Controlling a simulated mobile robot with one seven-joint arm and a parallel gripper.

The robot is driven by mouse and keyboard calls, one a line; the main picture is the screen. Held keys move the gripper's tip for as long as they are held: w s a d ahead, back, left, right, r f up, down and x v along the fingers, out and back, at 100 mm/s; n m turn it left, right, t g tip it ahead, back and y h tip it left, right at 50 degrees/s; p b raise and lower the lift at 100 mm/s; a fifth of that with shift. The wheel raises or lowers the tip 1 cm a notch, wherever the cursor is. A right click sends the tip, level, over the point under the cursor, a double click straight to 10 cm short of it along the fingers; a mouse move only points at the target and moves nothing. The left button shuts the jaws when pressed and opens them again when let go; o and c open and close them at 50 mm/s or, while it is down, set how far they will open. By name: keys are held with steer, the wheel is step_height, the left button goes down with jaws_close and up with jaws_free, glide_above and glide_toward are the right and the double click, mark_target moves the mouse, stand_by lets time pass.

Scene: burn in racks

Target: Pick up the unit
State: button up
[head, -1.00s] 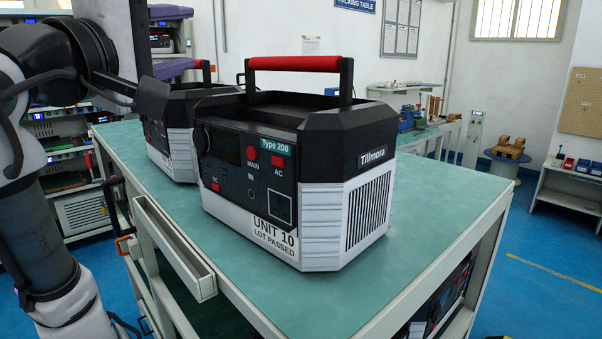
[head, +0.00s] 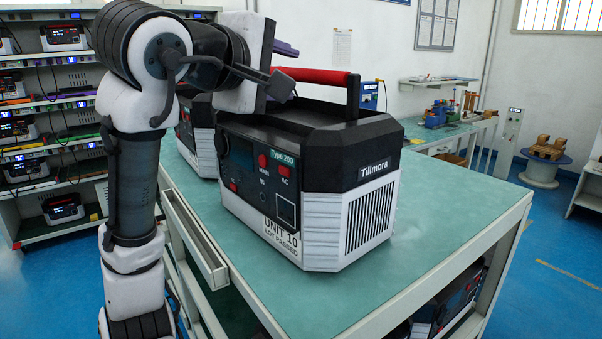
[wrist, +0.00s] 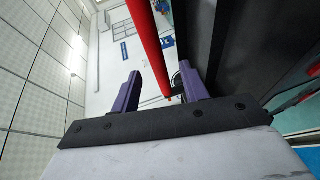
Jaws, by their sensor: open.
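The unit (head: 315,180) is a black and white box marked "Tillmora", "Type 200" and "UNIT 10 LOT PASSED". It stands upright on the green table top (head: 430,235). Its red top handle (head: 322,77) is partly hidden by my arm in the head view. My gripper (head: 284,56) is open at the left end of the handle. In the wrist view, the purple fingers of my gripper (wrist: 160,70) are apart, and the red handle (wrist: 148,40) runs between them in the picture. I cannot tell whether either finger touches it.
A second similar unit (head: 200,138) stands behind on the table's left side. An open drawer or tray (head: 212,268) juts from the left edge. A rack (head: 30,153) with several units is at the left. The table right of the unit is clear.

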mark_target(297, 72)
steer(key=p+x, duration=0.2)
steer(key=x, duration=0.1)
steer(key=p+x, duration=0.1)
steer(key=shift+w+d+r, duration=0.1)
steer(key=shift+w+r, duration=0.1)
steer(key=shift+w, duration=0.2)
steer(key=shift+w+d+f, duration=0.2)
steer(key=shift+w+d, duration=0.05)
steer(key=shift+w, duration=0.05)
steer(key=shift+c, duration=0.3)
jaws_close()
stand_by(0.5)
steer(key=shift+r, duration=0.2)
